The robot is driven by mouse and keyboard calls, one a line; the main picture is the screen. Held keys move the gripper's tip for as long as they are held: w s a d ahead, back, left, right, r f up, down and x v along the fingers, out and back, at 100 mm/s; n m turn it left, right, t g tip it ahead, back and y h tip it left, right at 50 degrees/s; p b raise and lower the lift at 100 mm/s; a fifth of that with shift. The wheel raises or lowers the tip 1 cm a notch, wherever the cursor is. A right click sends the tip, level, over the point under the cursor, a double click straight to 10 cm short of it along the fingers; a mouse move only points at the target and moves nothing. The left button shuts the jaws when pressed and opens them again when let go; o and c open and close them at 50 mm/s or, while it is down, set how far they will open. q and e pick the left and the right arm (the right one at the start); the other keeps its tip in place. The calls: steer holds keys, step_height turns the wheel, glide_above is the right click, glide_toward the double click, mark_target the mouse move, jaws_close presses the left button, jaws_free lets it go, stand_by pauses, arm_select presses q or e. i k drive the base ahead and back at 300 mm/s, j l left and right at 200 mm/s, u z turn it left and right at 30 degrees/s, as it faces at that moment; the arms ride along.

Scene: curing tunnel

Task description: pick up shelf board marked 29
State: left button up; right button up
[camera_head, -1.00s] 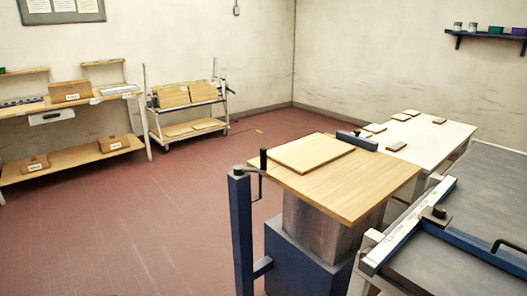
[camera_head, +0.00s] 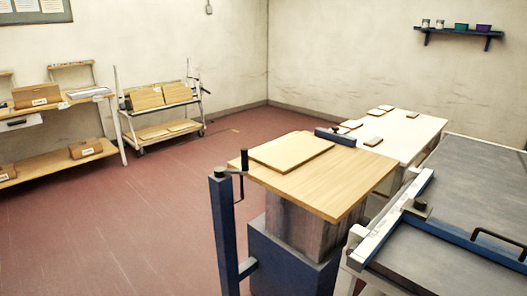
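No board with a readable number 29 shows. A flat wooden board (camera_head: 290,151) lies on the wooden top (camera_head: 335,185) of a blue pedestal stand. Several wooden boards (camera_head: 160,97) lean on the upper level of a trolley (camera_head: 165,138) at the back left, with flatter boards (camera_head: 168,130) on its lower level. Several small wooden pieces (camera_head: 374,141) lie on the white table (camera_head: 408,143) at the right. Any markings on these are too small to read. Neither of my grippers is in view.
A wooden shelf bench (camera_head: 65,160) with labelled boxes (camera_head: 37,94) stands at the left. A grey-topped machine (camera_head: 460,200) with a blue rail fills the right front. The blue post with a crank (camera_head: 224,235) stands beside the pedestal. Red floor (camera_head: 120,230) is open at left and centre.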

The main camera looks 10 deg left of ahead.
mark_target(284, 155)
steer(key=i+j+u, duration=0.8)
steer(key=u, duration=0.2)
steer(key=i+u, duration=0.45)
steer(key=i+j+u, duration=0.15)
steer(key=i, duration=1.4)
steer(key=i+z, duration=0.7)
steer(key=i+j+z, duration=0.15)
steer(key=i+z, duration=0.45)
steer(key=z, duration=0.2)
steer(key=i+z, duration=0.2)
steer(key=z, duration=0.2)
steer(key=i+z, duration=0.2)
steer(key=z, duration=0.15)
steer(key=i+j+z, duration=0.15)
steer(key=z, duration=0.25)
steer(key=i+j+z, duration=0.15)
steer(key=i+z, duration=0.2)
steer(key=z, duration=0.15)
steer(key=i+j+z, duration=0.3)
steer(key=z, duration=0.2)
steer(key=i+j+z, duration=0.25)
steer(key=j+z, duration=0.25)
steer(key=l, duration=0.1)
